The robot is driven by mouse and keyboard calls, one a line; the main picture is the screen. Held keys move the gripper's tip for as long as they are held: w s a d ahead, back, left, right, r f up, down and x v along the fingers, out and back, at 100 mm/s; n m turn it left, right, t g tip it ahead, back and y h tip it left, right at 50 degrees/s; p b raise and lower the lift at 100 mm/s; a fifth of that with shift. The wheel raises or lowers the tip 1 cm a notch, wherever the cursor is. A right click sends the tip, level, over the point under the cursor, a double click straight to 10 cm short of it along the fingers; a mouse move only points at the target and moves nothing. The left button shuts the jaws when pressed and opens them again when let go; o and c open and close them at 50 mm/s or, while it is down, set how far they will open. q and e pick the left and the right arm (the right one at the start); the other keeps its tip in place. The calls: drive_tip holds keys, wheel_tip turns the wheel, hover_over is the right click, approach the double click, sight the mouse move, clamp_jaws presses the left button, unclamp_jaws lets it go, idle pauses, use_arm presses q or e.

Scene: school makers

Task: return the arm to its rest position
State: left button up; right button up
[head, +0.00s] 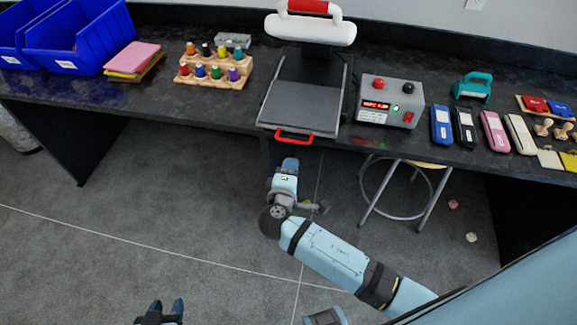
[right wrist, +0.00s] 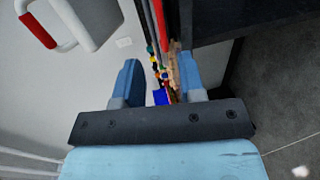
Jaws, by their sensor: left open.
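My right arm comes in from the right in the head view. Its right gripper (head: 290,164) is in front of the bench edge, just below the red handle of the heat press (head: 302,100). In the right wrist view the two blue fingers of the right gripper (right wrist: 159,82) stand apart with nothing held between them. My left gripper (head: 167,308) shows at the bottom edge of the head view, its blue fingertips slightly apart and empty. Most of the left arm is out of view.
The dark bench (head: 220,112) carries blue bins (head: 78,40), a wooden rack of bottles (head: 213,83), a grey control box (head: 388,100) and several handheld devices. A stool (head: 365,190) stands under the bench at right. The floor (head: 150,210) at left is clear.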

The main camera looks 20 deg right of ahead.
drive_tip(key=shift+s, duration=0.1)
drive_tip(key=s+d+r+m+g+y+p, duration=0.1)
drive_tip(key=s+m+y+p, duration=0.7)
drive_tip(key=s, duration=1.2)
drive_tip(key=r+g+y+p, duration=0.1)
drive_tip(key=y+p, duration=0.2)
drive_tip(key=shift+d+y, duration=0.15)
drive_tip(key=shift+y, duration=0.15)
drive_tip(key=shift+s+d, duration=0.1)
